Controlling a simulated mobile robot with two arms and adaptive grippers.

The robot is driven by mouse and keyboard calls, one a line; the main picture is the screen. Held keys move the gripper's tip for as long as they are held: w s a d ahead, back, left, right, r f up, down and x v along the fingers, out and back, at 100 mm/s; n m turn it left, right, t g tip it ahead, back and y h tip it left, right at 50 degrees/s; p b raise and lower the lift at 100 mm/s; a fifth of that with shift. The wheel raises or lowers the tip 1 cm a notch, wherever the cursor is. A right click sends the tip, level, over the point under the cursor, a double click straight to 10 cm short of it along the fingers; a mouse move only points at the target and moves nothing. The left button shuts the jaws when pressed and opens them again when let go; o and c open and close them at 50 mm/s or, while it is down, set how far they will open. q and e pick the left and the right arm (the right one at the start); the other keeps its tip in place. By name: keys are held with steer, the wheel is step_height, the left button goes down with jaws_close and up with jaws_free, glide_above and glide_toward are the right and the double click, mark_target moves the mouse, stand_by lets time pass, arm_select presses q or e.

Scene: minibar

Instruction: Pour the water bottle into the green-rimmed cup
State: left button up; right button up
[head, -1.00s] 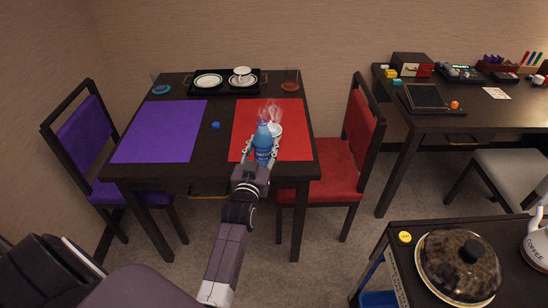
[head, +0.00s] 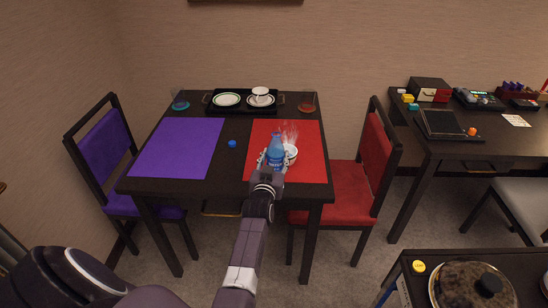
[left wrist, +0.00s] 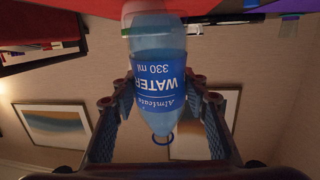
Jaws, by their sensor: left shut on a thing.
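My left gripper (head: 271,164) is shut on the blue water bottle (head: 276,150), held upright over the near part of the red mat. In the left wrist view, the bottle (left wrist: 158,70) appears upside down between the fingers, with its "WATER 330 ml" label facing the camera. A white cup (head: 291,153) stands on the red mat just right of and behind the bottle, partly hidden by it. Pale wisps show above the cup. Its rim colour is too small to tell in the head view. My right gripper is not in view.
The red mat (head: 308,160) and purple mat (head: 180,148) lie on the dark table. A small blue cap (head: 232,143) lies between them. A black tray (head: 243,107) with plate, cup and saucer is at the back, between two glasses on coasters. A red chair (head: 350,190) stands right.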

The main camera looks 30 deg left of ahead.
arm_select(q)
steer(key=shift+w+a+f, duration=0.1)
steer(key=shift+w+f, duration=0.2)
steer(key=shift+w, duration=0.3)
steer(key=shift+w+a+g+p, duration=0.1)
steer(key=shift+w+g+p, duration=0.15)
steer(key=shift+g+p, duration=0.15)
steer(key=shift+w+a+f+g+h+p, duration=0.2)
steer(key=shift+w+f+g+h+p, duration=0.2)
steer(key=shift+w+f+g, duration=0.35)
steer(key=shift+w+f, duration=0.1)
steer(key=shift+f, duration=0.05)
steer(key=shift+s+d+g+p, duration=0.1)
steer(key=shift+s+g+p, duration=0.3)
steer(key=shift+p, duration=1.55)
stand_by(0.7)
steer(key=shift+s+d+m+g+h+p, duration=0.1)
steer(key=shift+s+m+g+h+p, duration=0.35)
steer(key=shift+p, duration=1.1)
stand_by(1.9)
